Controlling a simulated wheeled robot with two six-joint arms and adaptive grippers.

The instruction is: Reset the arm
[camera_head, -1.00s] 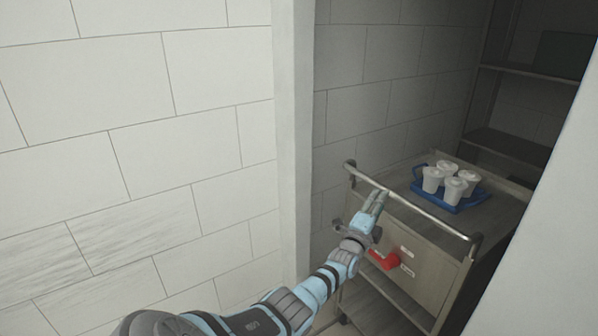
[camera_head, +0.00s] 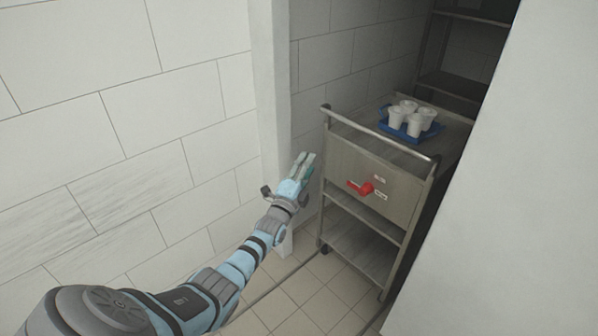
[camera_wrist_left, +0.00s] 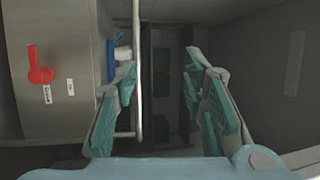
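My left gripper (camera_head: 303,163) is in front of the left side of a metal cart (camera_head: 375,165), near the white wall corner. In the left wrist view its two teal-padded fingers (camera_wrist_left: 165,90) stand wide apart with nothing held between them. In that view the cart's push bar (camera_wrist_left: 137,70) shows between the fingers, close to the left one; I cannot tell whether they touch. My left arm reaches in from the lower left. My right gripper is not in view.
The cart carries a blue tray (camera_head: 433,133) with several white cups (camera_head: 396,117). A red handle (camera_head: 361,188) is on the cart's front panel. White block walls (camera_head: 120,120) stand at left, and a pale wall or panel (camera_head: 500,210) at right. Tiled floor (camera_head: 310,295) is clear before the cart.

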